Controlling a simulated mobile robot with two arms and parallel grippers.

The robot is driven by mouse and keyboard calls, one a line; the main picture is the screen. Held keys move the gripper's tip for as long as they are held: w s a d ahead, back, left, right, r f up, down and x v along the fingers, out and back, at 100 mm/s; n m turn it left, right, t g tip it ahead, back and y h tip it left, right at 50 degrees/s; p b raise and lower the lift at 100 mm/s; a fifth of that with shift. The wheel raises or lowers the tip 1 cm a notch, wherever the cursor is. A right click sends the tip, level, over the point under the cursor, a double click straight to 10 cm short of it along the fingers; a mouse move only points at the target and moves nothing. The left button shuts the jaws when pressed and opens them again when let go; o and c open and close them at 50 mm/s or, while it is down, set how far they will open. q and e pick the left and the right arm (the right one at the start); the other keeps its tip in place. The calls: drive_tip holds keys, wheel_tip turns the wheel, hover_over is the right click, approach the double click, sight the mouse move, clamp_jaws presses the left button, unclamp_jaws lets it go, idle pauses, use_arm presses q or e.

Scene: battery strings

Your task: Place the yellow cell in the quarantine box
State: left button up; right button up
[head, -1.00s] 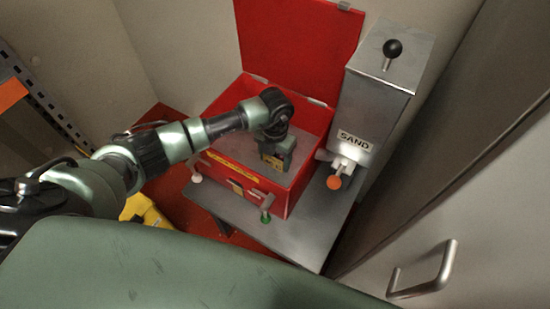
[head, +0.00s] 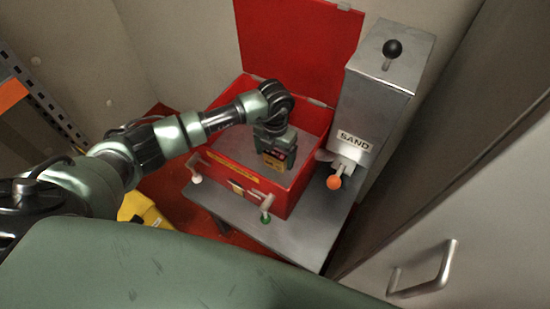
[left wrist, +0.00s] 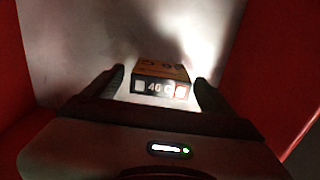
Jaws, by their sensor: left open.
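The red quarantine box (head: 225,159) stands on a grey metal stand with its lid up. The yellow cell (head: 277,164), a small block with a dark band, is inside the box, close to its front right part. My left gripper (head: 274,150) points down into the box just above the cell, with its jaws open. My right gripper is out of view.
A metal SAND dispenser (head: 378,100) with a black knob and an orange ball (head: 334,182) stands close on the right of the box. A grey door with a handle (head: 425,275) is at far right. A yellow object (head: 143,210) sits at lower left.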

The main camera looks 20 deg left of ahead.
sight(275, 154)
use_arm(q)
wheel_tip(275, 154, up, 10)
drive_tip(key=shift+f, duration=0.25)
drive_tip(key=shift+c, duration=0.4)
idle(0.6)
